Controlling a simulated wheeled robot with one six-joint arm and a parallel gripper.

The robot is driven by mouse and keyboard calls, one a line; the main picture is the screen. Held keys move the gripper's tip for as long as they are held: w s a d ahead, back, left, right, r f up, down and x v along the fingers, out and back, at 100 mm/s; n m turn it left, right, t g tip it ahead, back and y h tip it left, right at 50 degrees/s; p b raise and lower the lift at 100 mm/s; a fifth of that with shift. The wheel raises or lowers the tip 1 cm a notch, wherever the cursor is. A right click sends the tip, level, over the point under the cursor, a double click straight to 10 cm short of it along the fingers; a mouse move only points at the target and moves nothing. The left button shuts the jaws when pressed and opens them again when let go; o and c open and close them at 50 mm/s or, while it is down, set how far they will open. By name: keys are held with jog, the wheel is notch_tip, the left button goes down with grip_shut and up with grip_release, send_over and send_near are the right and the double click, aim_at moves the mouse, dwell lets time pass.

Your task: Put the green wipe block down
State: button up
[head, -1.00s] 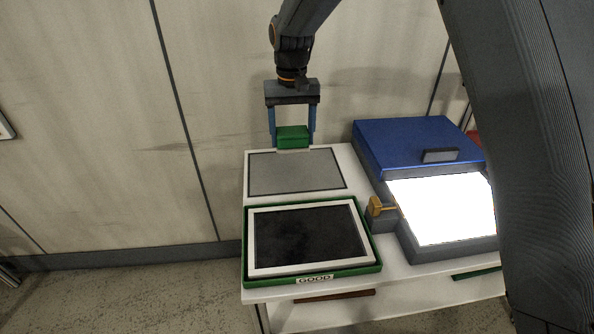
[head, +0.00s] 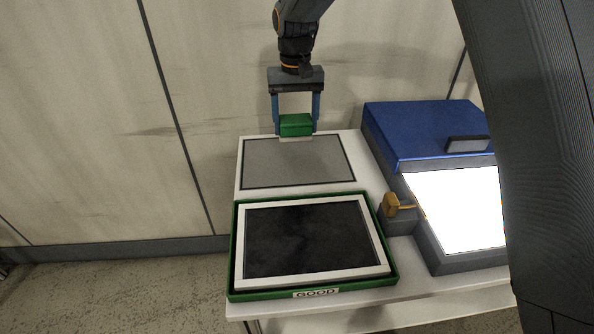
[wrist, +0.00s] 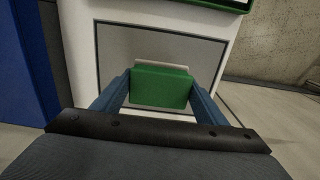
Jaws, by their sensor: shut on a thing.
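The green wipe block (head: 296,124) is between the blue fingers of my gripper (head: 296,118), which is shut on it. A pale strip shows along the block's lower edge. In the head view the block is at the back edge of the grey panel (head: 297,162) on the white table. The wrist view also shows the green block (wrist: 160,87) between the fingers of my gripper (wrist: 161,90), in front of the grey panel (wrist: 120,45). I cannot tell whether the block touches the surface or hangs just above it.
A green tray (head: 236,250) labelled GOOD holds a white-framed dark panel (head: 305,238) at the front. To the right stand a blue-lidded box (head: 425,130) with a bright white panel (head: 455,210) and a yellow-brown latch (head: 393,204). A wall (head: 80,120) is close behind.

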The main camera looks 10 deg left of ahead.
jog(key=shift+w+f+b, duration=0.35)
jog(key=shift+f, duration=0.45)
notch_tip(320, 180, down, 10)
jog(key=shift+r+p, duration=0.1)
jog(key=shift+p, duration=1.05)
jog(key=o, duration=1.2)
notch_tip(320, 180, up, 12)
jog(key=b, duration=0.3)
jog(key=shift+s, duration=0.15)
